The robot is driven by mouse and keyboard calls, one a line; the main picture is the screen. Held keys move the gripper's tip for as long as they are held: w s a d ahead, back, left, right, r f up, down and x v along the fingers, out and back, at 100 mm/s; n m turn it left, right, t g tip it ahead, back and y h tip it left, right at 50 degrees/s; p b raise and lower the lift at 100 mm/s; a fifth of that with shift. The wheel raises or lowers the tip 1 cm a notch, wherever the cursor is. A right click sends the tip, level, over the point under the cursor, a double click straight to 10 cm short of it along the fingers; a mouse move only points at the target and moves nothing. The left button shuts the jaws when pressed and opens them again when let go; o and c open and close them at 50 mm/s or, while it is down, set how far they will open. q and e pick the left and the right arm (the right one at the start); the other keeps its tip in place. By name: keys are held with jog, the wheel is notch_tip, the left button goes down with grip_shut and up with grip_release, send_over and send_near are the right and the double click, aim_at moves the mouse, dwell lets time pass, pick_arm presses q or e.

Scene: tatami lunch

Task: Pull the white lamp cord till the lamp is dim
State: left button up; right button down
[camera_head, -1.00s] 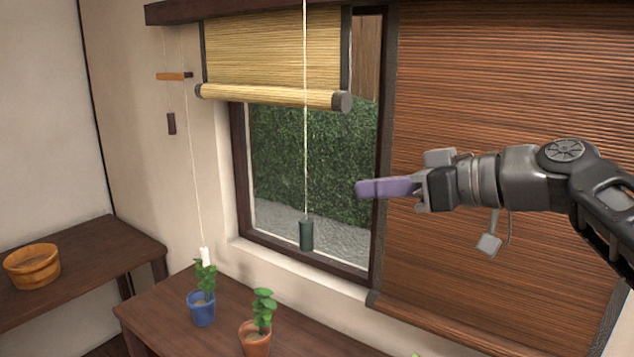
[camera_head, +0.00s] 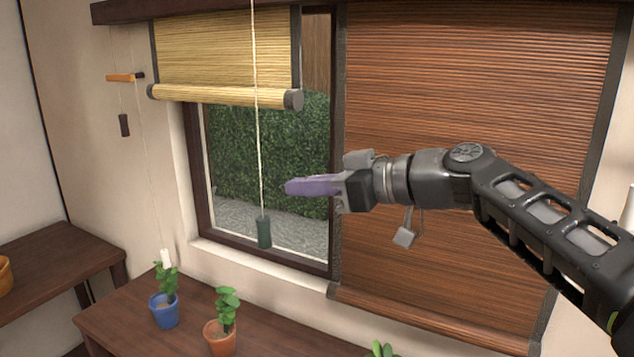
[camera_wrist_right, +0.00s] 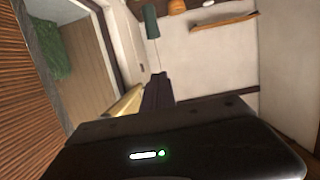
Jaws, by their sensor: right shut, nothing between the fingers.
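A pale cord with a white pull (camera_head: 166,258) hangs at the left, its end just above a small plant. A second pale cord (camera_head: 258,120) hangs before the window with a dark green weight (camera_head: 264,232). The weight also shows at the top of the right wrist view (camera_wrist_right: 151,20). No lamp is clearly visible, and the cords' upper ends are out of frame. My right gripper (camera_head: 290,187), with purple fingers, is shut and empty. In the head view it appears just right of the green-weighted cord, apart from it. My left gripper is not in view.
A blue pot (camera_head: 165,311) and a terracotta pot (camera_head: 220,337) with plants stand on a wooden table (camera_head: 120,318). A yellow blind (camera_head: 225,50) is partly raised. A brown blind (camera_head: 470,90) hangs behind my right arm. A dark tag (camera_head: 124,125) hangs at the left wall.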

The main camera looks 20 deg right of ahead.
jog(key=p, duration=0.2)
send_over(270, 233)
jog(key=s+d, duration=0.1)
jog(key=f, duration=0.1)
notch_tip(270, 233, down, 5)
jog(key=shift+r, duration=0.2)
notch_tip(270, 233, down, 4)
jog(key=b, duration=0.6)
jog(key=shift+f+b, duration=0.2)
jog(key=shift+b, duration=0.1)
jog(key=shift+r, duration=0.1)
